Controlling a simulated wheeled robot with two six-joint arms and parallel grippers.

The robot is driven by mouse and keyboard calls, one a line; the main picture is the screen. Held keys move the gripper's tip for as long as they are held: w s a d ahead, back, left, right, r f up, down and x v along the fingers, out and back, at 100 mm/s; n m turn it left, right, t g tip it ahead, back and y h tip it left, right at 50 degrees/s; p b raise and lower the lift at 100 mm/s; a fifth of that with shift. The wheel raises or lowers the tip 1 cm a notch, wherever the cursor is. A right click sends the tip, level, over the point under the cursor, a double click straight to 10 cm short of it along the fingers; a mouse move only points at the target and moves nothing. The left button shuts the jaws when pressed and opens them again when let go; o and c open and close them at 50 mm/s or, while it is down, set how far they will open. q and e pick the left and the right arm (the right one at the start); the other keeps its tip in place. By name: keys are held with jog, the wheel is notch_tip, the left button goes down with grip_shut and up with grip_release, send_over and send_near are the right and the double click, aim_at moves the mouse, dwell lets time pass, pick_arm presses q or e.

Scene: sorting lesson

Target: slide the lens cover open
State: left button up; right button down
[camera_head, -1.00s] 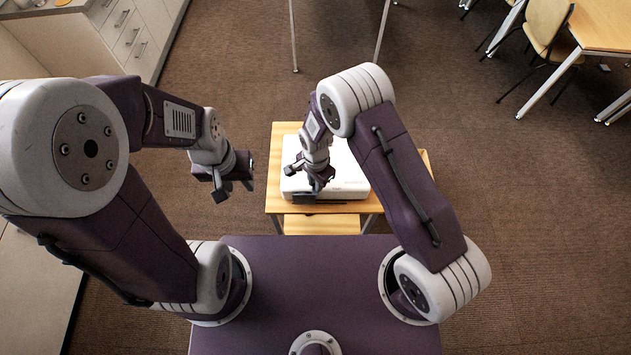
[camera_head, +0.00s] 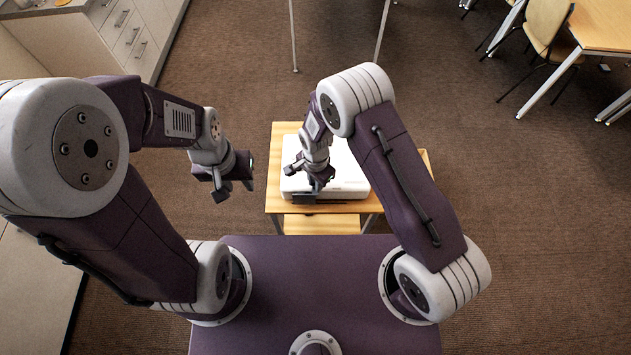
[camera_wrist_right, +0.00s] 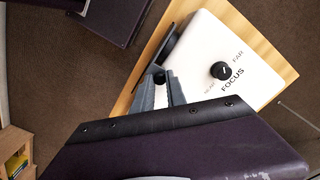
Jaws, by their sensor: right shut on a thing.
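The white projector (camera_head: 348,178) sits on a small wooden table. In the right wrist view its top (camera_wrist_right: 212,50) carries a black round focus knob (camera_wrist_right: 221,71) with printed FOCUS and FAR labels. The dark lens cover (camera_head: 303,198) is at the projector's near edge; a black panel there also shows in the wrist view (camera_wrist_right: 180,42). My right gripper (camera_head: 317,186) is at this edge, its grey fingers shut on a small black knob (camera_wrist_right: 159,77), apparently the cover's. How far the cover is open is hard to tell. My left gripper (camera_head: 233,188) is open and empty, left of the table.
The wooden table (camera_head: 283,145) has bare strips around the projector and a lower shelf (camera_head: 320,223) in front. White drawers (camera_head: 128,35) stand at the upper left. Chairs (camera_head: 545,25) and a desk (camera_head: 600,25) are at the upper right. The brown carpet between is clear.

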jog(key=shift+w+r, duration=0.1)
dwell(0.3)
jog(key=d, duration=0.8)
jog(key=shift+a, duration=0.2)
jog(key=c, duration=1.5)
grip_release()
jog(key=shift+d, duration=0.1)
jog(key=shift+o, duration=0.8)
jog(key=shift+d, duration=0.15)
jog(key=shift+r, duration=0.2)
notch_tip(320, 180, up, 9)
jog(key=b, duration=0.2)
jog(key=shift+f, duration=0.2)
